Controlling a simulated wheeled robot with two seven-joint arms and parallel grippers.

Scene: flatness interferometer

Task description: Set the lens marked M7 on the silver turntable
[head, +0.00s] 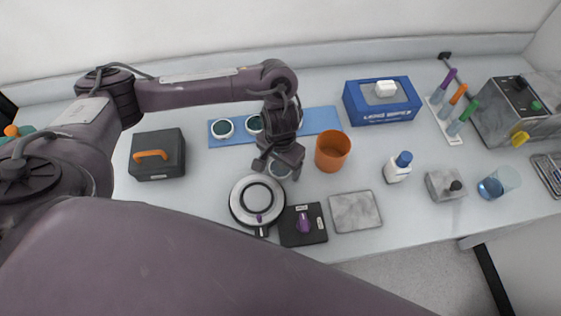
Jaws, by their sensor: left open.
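Two round lenses with dark green faces and white rims, the left lens (222,129) and a second lens (254,124), lie on the blue mat (322,120). A third round lens (279,169) lies below the mat, partly hidden by my left gripper (279,168). I cannot read a marking on any lens. My left gripper points down with open jaws at the third lens; whether it touches the lens I cannot tell. The silver turntable (240,205), a round disc with a dark ring, stands just below and left of that gripper. My right gripper is not in view.
An orange cup (332,151) stands close right of my left gripper. A black box with a purple knob (303,224) and a grey plate (355,211) are near the front edge. A blue wipes box (383,101), a white bottle (398,167) and a black case (157,155) stand around.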

